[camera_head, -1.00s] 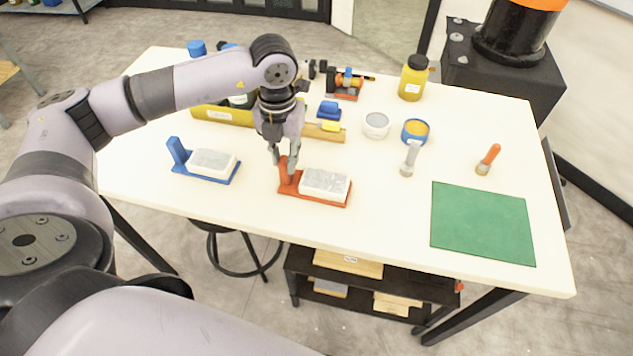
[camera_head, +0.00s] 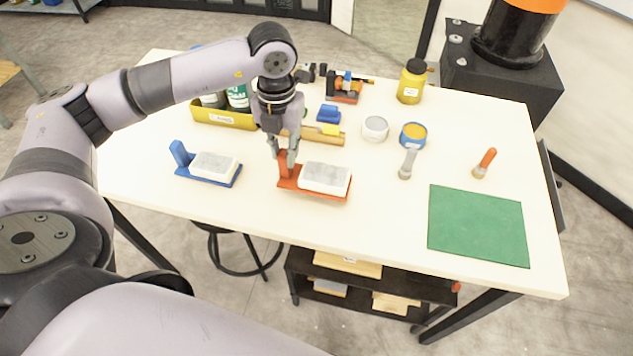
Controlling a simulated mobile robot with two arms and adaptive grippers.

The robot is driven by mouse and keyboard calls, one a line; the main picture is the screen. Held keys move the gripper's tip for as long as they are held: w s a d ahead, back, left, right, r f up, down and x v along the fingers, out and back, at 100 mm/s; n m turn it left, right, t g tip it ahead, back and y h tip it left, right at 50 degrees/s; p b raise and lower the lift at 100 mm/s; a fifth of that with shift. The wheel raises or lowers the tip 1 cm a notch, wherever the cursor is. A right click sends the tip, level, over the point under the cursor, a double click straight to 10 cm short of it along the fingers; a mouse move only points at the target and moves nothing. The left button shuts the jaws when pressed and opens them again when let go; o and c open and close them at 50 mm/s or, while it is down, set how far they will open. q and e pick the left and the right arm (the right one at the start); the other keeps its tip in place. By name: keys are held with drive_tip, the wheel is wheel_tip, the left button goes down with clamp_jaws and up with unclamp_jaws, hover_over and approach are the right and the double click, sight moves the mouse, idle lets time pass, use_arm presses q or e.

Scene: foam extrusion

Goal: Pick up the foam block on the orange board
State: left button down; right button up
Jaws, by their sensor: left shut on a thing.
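The orange board (camera_head: 311,193) is at the middle of the table's front part, with an upright post at its left end. The white-grey foam block (camera_head: 325,178) lies flat on it, right of the post. My left gripper (camera_head: 286,160) points down at the post and is shut on it, beside the foam block and apart from it. The fingers hide part of the post. I cannot tell whether the board is clear of the table. My right gripper is not in view.
A blue board (camera_head: 233,179) with a similar block stands to the left. A green mat (camera_head: 478,225) lies at right. The front right-centre table is clear.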

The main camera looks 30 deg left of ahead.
use_arm(q)
drive_tip(key=shift+r+p, duration=0.9)
drive_tip(key=shift+r, duration=0.85)
